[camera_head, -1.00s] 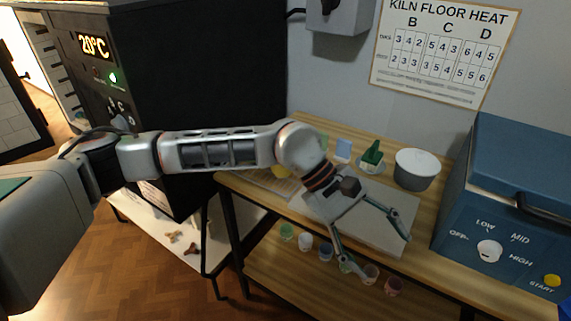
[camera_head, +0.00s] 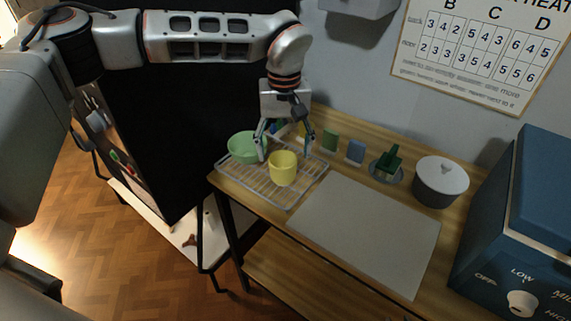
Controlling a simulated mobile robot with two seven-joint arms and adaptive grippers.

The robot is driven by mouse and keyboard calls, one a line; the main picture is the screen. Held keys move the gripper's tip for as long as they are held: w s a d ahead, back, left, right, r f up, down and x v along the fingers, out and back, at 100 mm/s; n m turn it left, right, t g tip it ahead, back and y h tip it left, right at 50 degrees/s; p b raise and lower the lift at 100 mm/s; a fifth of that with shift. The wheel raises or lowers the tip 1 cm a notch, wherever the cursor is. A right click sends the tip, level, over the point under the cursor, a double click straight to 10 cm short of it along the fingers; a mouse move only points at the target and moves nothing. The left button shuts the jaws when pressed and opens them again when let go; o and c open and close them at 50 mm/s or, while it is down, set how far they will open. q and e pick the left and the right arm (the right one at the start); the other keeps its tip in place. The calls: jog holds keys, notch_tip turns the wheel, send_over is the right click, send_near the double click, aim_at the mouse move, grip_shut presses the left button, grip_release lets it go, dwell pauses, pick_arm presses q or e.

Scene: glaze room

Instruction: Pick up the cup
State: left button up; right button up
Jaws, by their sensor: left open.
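A yellow cup (camera_head: 283,169) stands upright on a wire rack (camera_head: 288,201) at the left end of the wooden table. A green bowl (camera_head: 241,149) sits on the rack to the left of the cup. My left gripper (camera_head: 285,154) is open and points down from above, its fingers spread behind and above the yellow cup. The fingertips look close to the cup's rim, but I cannot tell whether they touch it. My right gripper is not in view.
A bare grey board (camera_head: 365,233) lies right of the rack. A blue kiln-like box (camera_head: 520,225) bounds the right, a black cabinet (camera_head: 170,130) the left.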

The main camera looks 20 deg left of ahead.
pick_arm(q)
jog(key=shift+s+f, duration=0.3)
jog(key=shift+f, duration=0.5)
jog(key=shift+w+a+f+p, duration=0.15)
jog(key=shift+f+p, duration=0.2)
jog(key=shift+f, duration=1.95)
jog(key=c, duration=1.3)
